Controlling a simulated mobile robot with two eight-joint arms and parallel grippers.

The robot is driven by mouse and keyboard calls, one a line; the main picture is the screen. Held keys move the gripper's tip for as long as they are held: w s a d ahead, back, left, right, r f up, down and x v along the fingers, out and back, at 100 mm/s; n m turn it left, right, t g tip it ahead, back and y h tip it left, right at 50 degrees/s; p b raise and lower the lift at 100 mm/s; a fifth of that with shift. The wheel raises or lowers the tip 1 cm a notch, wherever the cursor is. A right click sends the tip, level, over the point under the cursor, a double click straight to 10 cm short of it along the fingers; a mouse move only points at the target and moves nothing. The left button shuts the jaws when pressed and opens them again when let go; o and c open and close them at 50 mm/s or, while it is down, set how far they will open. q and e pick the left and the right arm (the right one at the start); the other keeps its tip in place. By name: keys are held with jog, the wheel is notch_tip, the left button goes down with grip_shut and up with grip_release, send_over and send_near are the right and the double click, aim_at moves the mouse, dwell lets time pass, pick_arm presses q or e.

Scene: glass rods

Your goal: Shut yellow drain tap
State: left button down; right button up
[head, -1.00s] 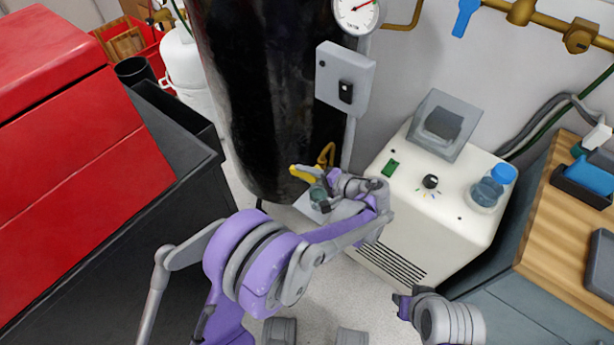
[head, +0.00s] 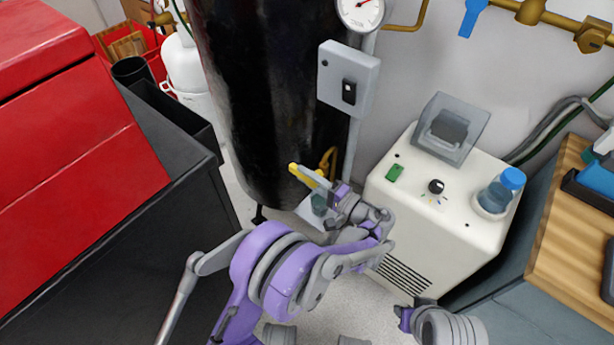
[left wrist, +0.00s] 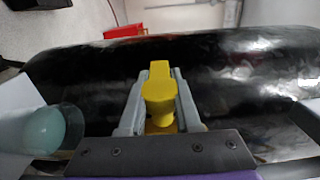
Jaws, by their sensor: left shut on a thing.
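The yellow drain tap (head: 304,175) sticks out low on the front of the black tank (head: 255,100). In the left wrist view the yellow tap handle (left wrist: 159,88) sits between the two grey fingers. My left gripper (head: 322,182) is shut on the handle, with the finger sides touching it. Part of the handle and the tap's body are hidden behind the fingers. My right gripper (head: 403,316) shows only in part at the bottom of the head view, away from the tap; its fingers cannot be made out.
A brass pipe (head: 328,160) rises behind the tap. A glass cup (left wrist: 45,130) with pale green content is left of the fingers in the left wrist view. A white machine (head: 440,190) stands close on the right, and a dark cabinet (head: 120,220) on the left.

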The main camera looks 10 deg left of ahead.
pick_arm(q)
jog(key=c, duration=0.6)
grip_release()
jog(key=p+v, duration=0.2)
jog(key=v, duration=0.8)
jog(key=shift+s+d, duration=0.2)
jog(key=shift+d, duration=0.15)
